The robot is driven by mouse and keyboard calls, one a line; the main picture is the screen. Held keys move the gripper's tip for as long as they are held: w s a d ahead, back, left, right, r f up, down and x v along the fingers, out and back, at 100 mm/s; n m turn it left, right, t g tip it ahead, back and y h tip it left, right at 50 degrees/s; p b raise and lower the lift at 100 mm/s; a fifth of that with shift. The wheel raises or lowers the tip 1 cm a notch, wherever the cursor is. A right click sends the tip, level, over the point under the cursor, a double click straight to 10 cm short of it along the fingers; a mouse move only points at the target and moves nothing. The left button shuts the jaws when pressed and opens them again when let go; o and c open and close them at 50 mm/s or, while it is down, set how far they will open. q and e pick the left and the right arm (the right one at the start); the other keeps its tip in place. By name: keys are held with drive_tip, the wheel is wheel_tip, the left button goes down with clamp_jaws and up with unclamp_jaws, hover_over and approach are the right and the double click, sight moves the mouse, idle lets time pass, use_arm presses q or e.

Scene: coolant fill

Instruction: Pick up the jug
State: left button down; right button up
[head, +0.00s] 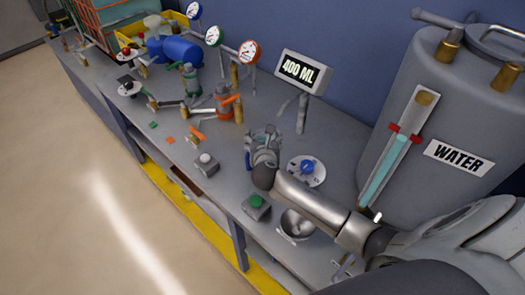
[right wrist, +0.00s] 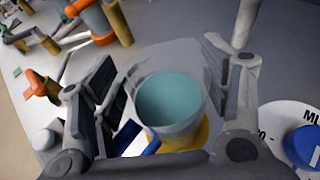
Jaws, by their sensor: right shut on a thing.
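The jug (right wrist: 170,103) shows in the right wrist view as a grey, round, open-topped vessel with teal liquid inside. It sits between the two fingers of my right gripper (right wrist: 165,110), which is shut on it. A blue bar (right wrist: 138,146), perhaps its handle, shows at its near side. A yellow round surface (right wrist: 185,140) shows under the jug; I cannot tell whether they touch. In the head view my right gripper (head: 264,145) is over the bench, left of the blue dial, and mostly hides the jug. My left gripper is not in view.
A grey WATER tank (head: 440,120) with a sight tube stands at the right. A 400 ML display (head: 303,71) is behind the gripper. A blue knob dial (head: 307,168), green button (head: 256,202) and metal bowl (head: 298,224) are close by. Valves and gauges stand farther left.

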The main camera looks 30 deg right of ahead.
drive_tip(key=c, duration=0.4)
drive_tip(key=shift+o, duration=0.2)
